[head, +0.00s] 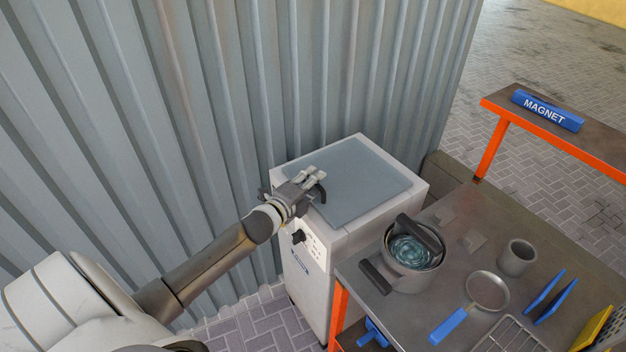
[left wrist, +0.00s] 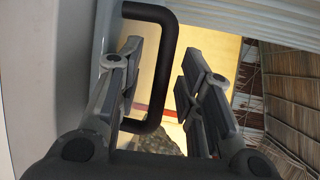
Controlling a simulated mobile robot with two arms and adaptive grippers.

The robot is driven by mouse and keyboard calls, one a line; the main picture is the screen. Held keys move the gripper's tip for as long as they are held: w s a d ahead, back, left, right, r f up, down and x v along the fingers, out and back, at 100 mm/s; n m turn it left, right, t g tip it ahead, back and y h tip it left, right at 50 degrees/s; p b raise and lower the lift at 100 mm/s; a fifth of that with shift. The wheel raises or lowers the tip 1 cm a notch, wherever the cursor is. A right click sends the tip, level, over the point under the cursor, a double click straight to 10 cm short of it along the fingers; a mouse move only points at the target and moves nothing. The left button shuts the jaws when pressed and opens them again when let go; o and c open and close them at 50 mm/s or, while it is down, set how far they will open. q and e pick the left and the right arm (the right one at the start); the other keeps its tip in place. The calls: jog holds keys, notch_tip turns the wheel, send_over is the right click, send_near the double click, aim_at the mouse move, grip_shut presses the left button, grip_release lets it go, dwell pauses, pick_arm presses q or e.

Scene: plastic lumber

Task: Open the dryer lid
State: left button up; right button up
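The dryer (head: 318,243) is a white box-shaped machine against the corrugated wall. Its lid (head: 352,185) is a flat grey-blue panel on top, lying closed. My left gripper (head: 312,178) is at the lid's near left edge, by the front panel's top. In the left wrist view, a black loop handle (left wrist: 165,70) sticks out from a pale surface. My left gripper's fingers (left wrist: 160,68) are open, with the handle's outer bar between them and a gap on the right side. In the head view the gripper hides much of the handle. My right gripper is not in view.
A metal worktable (head: 455,215) to the right holds a pot (head: 412,262), a grey cup (head: 517,258), a strainer (head: 487,291) and blue tools. The corrugated wall (head: 230,90) stands close behind. An orange-framed table with a blue magnet (head: 547,111) is at upper right.

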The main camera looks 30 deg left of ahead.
pick_arm(q)
jog(key=shift+w+f, duration=0.1)
jog(key=shift+w, duration=0.2)
grip_shut()
